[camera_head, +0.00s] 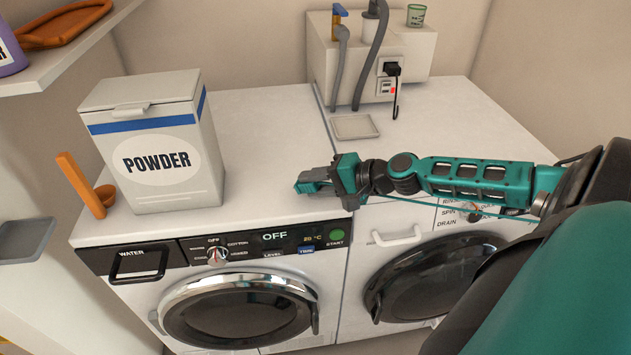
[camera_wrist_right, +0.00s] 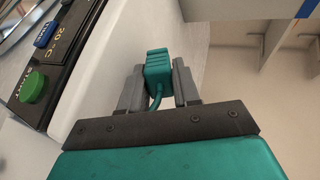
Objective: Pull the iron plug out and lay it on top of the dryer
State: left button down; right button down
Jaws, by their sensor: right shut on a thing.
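My right gripper (camera_head: 308,181) is over the front right of the left machine's white top (camera_head: 262,130). In the right wrist view it is shut on a teal plug (camera_wrist_right: 158,66), with a teal cord curving down from it. The fingers mostly hide the plug in the head view, where a thin teal cord runs right below my forearm. The left machine carries a WATER drawer (camera_head: 139,265); the right machine (camera_head: 450,120) has a panel reading RINSE, SPIN, DRAIN. I cannot tell whether the plug touches the top. My left gripper is not in view.
A POWDER box (camera_head: 165,190) and an orange scoop (camera_head: 88,188) stand at the left. A beige wall box (camera_head: 350,75) at the back has hoses and a socket holding a black plug (camera_head: 391,69). A small tray (camera_head: 355,127) lies before it. The left top's middle is clear.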

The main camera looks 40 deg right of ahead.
jog(key=shift+f, duration=0.5)
jog(key=shift+s+f+b, duration=0.2)
jog(key=shift+f+b, duration=0.15)
jog(key=c, duration=0.9)
grip_release()
jog(key=shift+f, duration=0.1)
jog(key=shift+c, duration=0.2)
jog(key=shift+o, duration=1)
jog(key=shift+s, duration=0.2)
jog(key=r+p+v, duration=0.1)
jog(key=p+v, duration=0.1)
jog(key=v, duration=1)
jog(key=shift+d, duration=0.15)
jog(key=shift+r, duration=0.1)
